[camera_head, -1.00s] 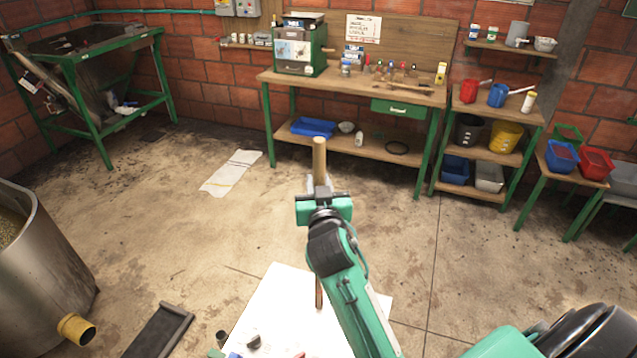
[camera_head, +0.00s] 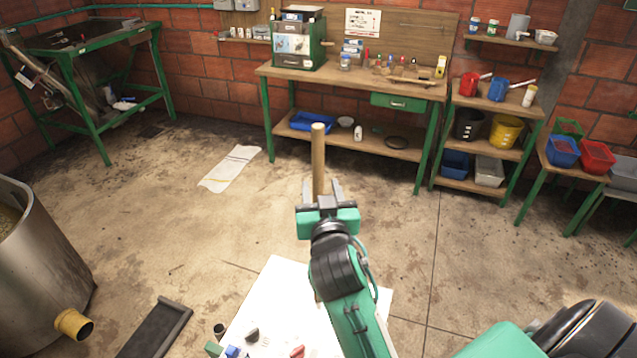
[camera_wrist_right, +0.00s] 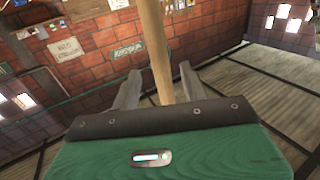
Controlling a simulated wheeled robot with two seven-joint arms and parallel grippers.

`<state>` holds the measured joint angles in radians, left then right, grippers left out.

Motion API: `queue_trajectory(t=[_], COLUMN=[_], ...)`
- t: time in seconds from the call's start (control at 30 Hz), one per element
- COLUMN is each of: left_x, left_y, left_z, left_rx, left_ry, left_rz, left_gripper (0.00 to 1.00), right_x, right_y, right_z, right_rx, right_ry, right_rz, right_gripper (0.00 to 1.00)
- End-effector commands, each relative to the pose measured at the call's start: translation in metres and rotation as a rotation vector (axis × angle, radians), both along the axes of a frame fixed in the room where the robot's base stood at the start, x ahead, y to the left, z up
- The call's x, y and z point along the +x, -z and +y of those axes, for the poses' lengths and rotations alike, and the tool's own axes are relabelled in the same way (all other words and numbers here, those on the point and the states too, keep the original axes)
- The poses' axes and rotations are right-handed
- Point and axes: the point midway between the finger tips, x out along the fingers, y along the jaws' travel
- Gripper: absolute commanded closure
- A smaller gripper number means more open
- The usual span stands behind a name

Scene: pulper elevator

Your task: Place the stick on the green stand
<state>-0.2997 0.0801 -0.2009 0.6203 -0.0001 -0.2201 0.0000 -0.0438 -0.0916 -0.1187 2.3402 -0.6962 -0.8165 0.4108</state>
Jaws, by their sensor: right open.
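The stick (camera_head: 318,160) is a light wooden rod standing upright beyond the white table. It also shows in the right wrist view (camera_wrist_right: 156,50), rising between the fingers. My right gripper (camera_head: 322,188) is open, with one finger on each side of the stick; I cannot tell whether either touches it. The stick's middle is hidden behind the gripper and wrist, and I cannot see what its lower end rests on. No green stand is clearly seen under the stick; a small green piece (camera_head: 214,348) shows at the white table's lower left. My left gripper is not in view.
The white tabletop (camera_head: 275,290) holds several small items at its lower left. A metal drum (camera_head: 45,260) with a yellow spout and a dark tray (camera_head: 155,330) are at left. A green-framed workbench (camera_head: 350,85) and shelves stand at the back.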

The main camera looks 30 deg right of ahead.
Motion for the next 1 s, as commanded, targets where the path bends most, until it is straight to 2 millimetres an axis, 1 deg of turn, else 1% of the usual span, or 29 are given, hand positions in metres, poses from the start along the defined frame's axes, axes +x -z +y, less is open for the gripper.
queue_trajectory(t=[0.03, 0.1, 0.2, 0.33, 0.5, 1.0], left_x=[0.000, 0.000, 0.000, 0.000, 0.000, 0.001], left_y=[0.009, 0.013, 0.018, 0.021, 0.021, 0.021], left_z=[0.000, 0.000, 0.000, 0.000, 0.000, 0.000], left_rx=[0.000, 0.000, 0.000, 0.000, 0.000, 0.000], left_ry=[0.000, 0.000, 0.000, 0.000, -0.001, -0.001], left_rz=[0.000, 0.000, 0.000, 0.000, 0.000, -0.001], left_gripper=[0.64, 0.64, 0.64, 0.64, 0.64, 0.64], right_x=[-0.011, -0.024, -0.037, -0.048, -0.052, -0.051], right_y=[0.005, 0.004, 0.003, 0.001, 0.000, 0.000], right_z=[0.005, 0.009, 0.015, 0.019, 0.020, 0.020], right_rx=[0.004, 0.004, 0.002, 0.001, -0.001, 0.000], right_ry=[-0.001, -0.001, -0.001, -0.001, 0.001, 0.000], right_rz=[0.001, 0.000, 0.000, 0.000, 0.001, 0.000], right_gripper=[0.55, 0.55, 0.55, 0.55, 0.55, 0.55])
